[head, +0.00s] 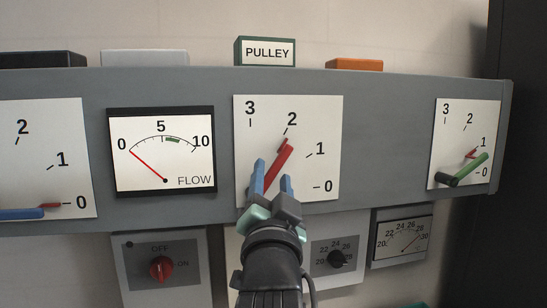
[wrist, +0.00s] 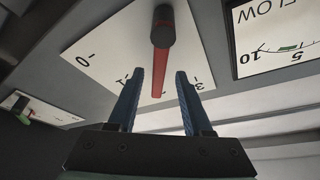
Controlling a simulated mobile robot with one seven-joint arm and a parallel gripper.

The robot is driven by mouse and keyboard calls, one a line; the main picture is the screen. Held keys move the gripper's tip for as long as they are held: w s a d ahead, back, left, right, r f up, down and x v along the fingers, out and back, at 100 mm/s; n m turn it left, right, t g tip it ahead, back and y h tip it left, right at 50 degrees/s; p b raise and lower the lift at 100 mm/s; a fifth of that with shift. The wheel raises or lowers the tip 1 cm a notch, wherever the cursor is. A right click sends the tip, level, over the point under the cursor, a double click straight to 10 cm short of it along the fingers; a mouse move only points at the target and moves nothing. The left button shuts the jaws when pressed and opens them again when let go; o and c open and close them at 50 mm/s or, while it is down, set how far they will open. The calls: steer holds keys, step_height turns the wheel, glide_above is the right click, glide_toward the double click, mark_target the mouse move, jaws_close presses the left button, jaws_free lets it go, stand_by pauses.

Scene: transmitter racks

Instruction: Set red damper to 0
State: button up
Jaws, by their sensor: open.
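The red damper is a red lever (head: 279,165) on a white dial plate (head: 325,115) marked 0 to 3, in the middle of the grey panel in the head view. It slants up and right, its end near the 2. My gripper (head: 272,168) is in front of the lower part of this plate, blue fingers open and apart. In the wrist view, the red lever (wrist: 159,62) runs from a black hub (wrist: 162,26) down between the fingers of my gripper (wrist: 160,72). Whether either finger touches it, I cannot tell. In the head view, my gripper hides the hub.
A FLOW gauge (head: 160,150) is left of the plate, its needle near 0. A blue lever (head: 22,214) is farther left; a green lever (head: 471,168) is at the right. A red knob (head: 161,267) and a black knob (head: 337,259) sit below the panel.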

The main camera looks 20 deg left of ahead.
steer(key=shift+p+x, duration=0.4)
steer(key=shift+x, duration=0.9)
steer(key=shift+d+f, duration=0.1)
steer(key=shift+c, duration=0.2)
jaws_close()
